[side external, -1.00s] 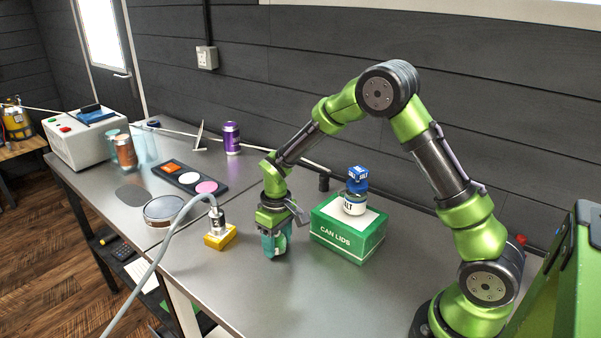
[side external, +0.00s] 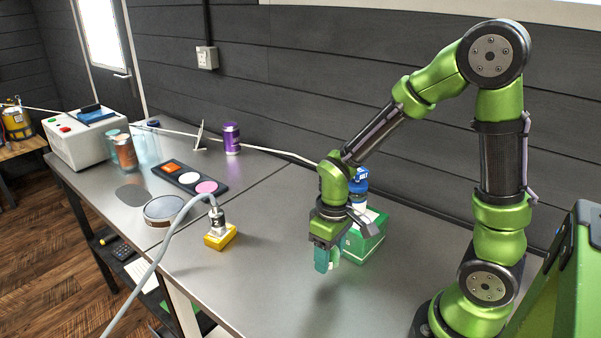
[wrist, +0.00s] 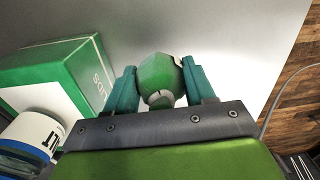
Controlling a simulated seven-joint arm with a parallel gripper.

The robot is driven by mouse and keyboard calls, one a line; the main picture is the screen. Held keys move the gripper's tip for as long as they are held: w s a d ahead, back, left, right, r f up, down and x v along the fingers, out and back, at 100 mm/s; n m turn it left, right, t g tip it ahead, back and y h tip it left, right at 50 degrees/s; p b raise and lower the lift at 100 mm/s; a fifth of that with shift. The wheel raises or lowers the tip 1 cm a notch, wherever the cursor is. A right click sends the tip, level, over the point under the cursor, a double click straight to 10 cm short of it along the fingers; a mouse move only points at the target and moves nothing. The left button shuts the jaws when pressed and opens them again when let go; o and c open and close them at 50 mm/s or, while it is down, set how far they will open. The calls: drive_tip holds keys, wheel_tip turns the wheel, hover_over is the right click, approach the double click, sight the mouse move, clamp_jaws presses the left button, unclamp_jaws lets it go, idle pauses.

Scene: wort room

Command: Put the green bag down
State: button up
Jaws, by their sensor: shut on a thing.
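My gripper (side external: 327,260) is in front of the green can lids box in the side view, with a shadow on the table below it, so it appears raised. In the wrist view its two teal fingers (wrist: 160,68) are shut on the green bag (wrist: 158,82). The bag is small and rounded, green with a pale patch, and sits between the fingertips. In the side view the bag is mostly hidden by the fingers.
A yellow block (side external: 220,237) with a hose fitting stands to the left. The steel table (side external: 262,285) is bare in front.

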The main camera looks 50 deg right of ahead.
drive_tip(key=shift+s+r, duration=0.3)
drive_tip(key=shift+r, duration=0.05)
wheel_tip(320, 180, up, 23)
drive_tip(key=m, duration=1.8)
hover_over(383, 210)
wheel_tip(383, 210, down, 28)
drive_tip(key=shift+f, duration=0.2)
drive_tip(key=shift+f, duration=0.1)
drive_tip(key=o, duration=1)
drive_tip(key=shift+o, duration=0.2)
